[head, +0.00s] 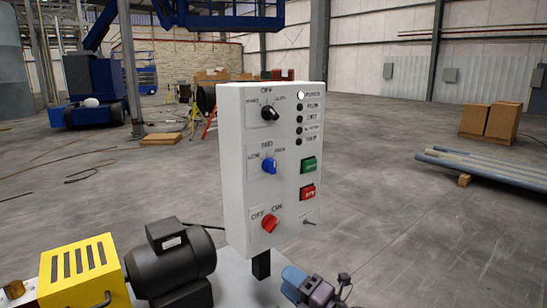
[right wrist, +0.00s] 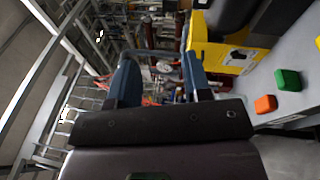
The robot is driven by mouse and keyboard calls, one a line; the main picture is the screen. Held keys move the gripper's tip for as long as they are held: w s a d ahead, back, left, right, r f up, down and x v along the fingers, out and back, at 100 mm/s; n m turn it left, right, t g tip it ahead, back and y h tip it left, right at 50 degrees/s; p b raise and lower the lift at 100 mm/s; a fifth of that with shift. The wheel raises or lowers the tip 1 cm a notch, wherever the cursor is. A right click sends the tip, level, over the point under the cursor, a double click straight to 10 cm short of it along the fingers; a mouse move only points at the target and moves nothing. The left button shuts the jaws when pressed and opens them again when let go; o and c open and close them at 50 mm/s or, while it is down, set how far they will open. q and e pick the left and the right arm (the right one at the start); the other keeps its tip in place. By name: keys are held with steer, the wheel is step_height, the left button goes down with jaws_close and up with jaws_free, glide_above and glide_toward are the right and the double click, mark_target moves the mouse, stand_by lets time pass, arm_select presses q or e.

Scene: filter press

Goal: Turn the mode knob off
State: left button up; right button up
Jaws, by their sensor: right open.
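A white control panel (head: 238,190) stands upright on a black post. At its top left is a black knob (head: 270,113) with HAND, OFF and AUTO style lettering around it; its exact pointing is hard to read. A blue knob (head: 269,166) sits below it and a red knob (head: 270,224) lower still. My right gripper (head: 291,283) is low in front of the panel, below the red knob and apart from all knobs. Its two blue fingers stand apart and empty in the right wrist view (right wrist: 157,75). My left gripper is not in view.
Green (head: 308,165) and red (head: 307,192) push buttons and a small toggle (head: 309,222) are on the panel's right side. A black motor (head: 175,262) and yellow guard (head: 85,275) stand to its left.

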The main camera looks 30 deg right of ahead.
steer(key=w+r+n+g+y+p, duration=0.15)
steer(key=w+r+n+y, duration=0.3)
steer(key=r+n, duration=0.7)
steer(key=n+h+p, duration=0.3)
steer(key=n+h, duration=0.6)
steer(key=n, duration=0.2)
glide_toward(273, 113)
steer(key=shift+t, duration=0.25)
steer(key=w+p, duration=0.1)
steer(key=w, duration=0.8)
steer(key=shift+a+f, duration=0.1)
steer(key=shift+a, duration=0.05)
steer(key=shift+w+f+n, duration=0.1)
steer(key=shift+w+n, duration=0.15)
steer(key=shift+w, duration=0.2)
